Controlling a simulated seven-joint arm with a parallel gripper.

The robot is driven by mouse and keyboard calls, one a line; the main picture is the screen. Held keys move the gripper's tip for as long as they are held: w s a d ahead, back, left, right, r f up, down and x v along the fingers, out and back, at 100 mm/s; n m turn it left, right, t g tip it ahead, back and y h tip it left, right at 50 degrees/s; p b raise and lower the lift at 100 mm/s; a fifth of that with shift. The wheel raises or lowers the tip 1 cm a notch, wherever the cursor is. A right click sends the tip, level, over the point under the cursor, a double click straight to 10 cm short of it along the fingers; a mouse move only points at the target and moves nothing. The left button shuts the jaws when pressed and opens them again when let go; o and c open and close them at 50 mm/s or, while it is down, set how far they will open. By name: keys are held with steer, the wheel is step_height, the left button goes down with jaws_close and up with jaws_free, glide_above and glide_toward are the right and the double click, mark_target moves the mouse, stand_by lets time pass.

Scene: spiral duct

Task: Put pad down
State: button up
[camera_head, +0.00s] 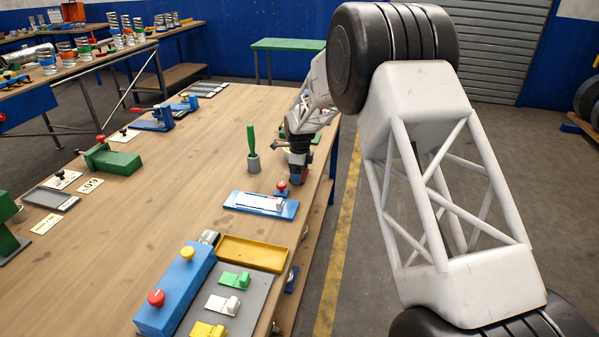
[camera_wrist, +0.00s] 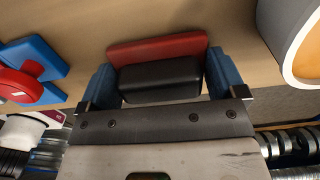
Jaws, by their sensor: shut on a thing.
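My gripper (camera_wrist: 162,85) has blue fingers, one on each side of a black block with a red layer along its far side. I take this black and red piece to be the pad (camera_wrist: 160,77). The fingers are shut on it, and bare wooden table top shows beyond it. In the head view my gripper (camera_head: 298,175) points down at the right edge of the wooden table (camera_head: 150,210), low over the top. The pad is hard to make out there, and I cannot tell whether it touches the table.
A blue fixture with a red knob (camera_head: 281,187) stands close to my gripper; it also shows in the wrist view (camera_wrist: 22,85). A grey cup with a green handle (camera_head: 252,150) is to the left. The table's middle is clear.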

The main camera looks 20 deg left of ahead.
steer(key=shift+f, duration=0.1)
steer(key=o, duration=0.7)
step_height(320, 180, up, 12)
steer(key=shift+r, duration=0.1)
stand_by(0.3)
stand_by(0.4)
steer(key=shift+s+d+r, duration=0.1)
stand_by(0.4)
